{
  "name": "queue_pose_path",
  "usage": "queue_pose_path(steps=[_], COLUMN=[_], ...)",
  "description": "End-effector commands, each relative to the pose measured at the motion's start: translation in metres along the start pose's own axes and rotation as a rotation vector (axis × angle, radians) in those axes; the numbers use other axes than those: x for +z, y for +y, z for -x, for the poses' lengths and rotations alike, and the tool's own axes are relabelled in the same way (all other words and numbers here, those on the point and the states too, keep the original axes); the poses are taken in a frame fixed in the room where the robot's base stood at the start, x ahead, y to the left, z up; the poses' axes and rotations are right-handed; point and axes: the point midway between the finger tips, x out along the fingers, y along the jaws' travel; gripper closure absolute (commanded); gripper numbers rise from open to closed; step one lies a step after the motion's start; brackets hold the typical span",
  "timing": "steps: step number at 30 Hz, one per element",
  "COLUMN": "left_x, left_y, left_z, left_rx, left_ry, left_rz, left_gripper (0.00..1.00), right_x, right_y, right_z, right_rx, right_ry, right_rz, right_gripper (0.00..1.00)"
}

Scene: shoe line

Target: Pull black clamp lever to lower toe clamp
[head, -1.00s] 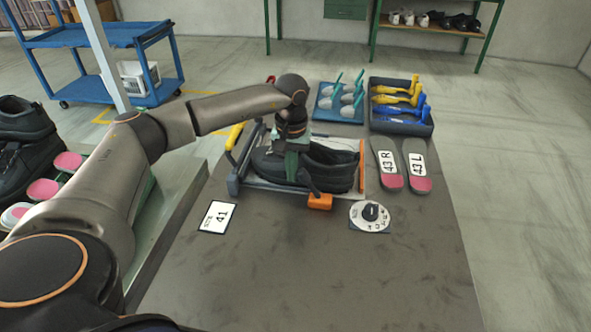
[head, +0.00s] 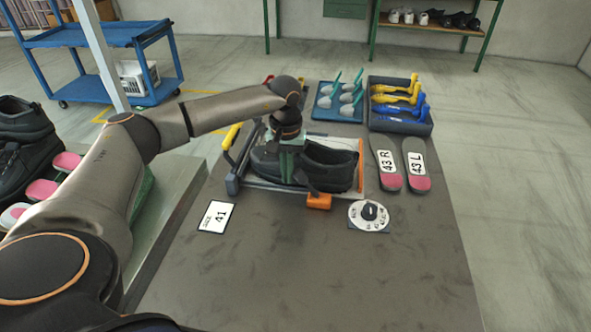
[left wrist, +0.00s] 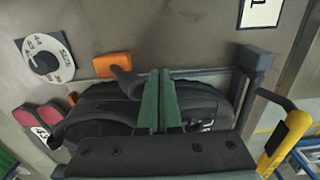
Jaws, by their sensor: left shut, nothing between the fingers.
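A black shoe (head: 330,170) lies in a metal clamp fixture (head: 236,181) on the dark table. A black lever (left wrist: 129,83) rises beside an orange block (left wrist: 112,64) at the fixture's near side; the block also shows in the head view (head: 318,201). My left gripper (left wrist: 160,101) is shut and empty, pointing down over the shoe. Its green fingers are pressed together to the side of the lever, apart from it in the left wrist view. In the head view the left gripper (head: 288,172) partly hides the shoe. The toe clamp cannot be made out. My right gripper is out of view.
A yellow handle (head: 231,136) stands at the fixture's left. A dial (head: 369,216) and a card marked 41 (head: 216,217) lie near the fixture. The table's front is clear.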

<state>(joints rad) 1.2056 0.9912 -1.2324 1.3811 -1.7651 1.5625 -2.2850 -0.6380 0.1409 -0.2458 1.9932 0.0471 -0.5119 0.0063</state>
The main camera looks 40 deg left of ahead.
Motion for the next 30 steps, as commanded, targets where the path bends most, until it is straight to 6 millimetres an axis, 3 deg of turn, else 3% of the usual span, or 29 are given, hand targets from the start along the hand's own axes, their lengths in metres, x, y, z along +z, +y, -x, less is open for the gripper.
queue_pose_path(steps=[10, 30], left_x=[-0.001, -0.001], left_y=[-0.001, -0.002], left_z=[0.029, 0.083], left_rx=[-0.001, -0.002], left_ry=[0.003, 0.004], left_rz=[0.003, 0.005], left_gripper=[1.0, 1.0], right_x=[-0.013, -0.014], right_y=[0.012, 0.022], right_z=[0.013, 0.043], right_rx=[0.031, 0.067], right_ry=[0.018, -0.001], right_rz=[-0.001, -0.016], right_gripper=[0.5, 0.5])
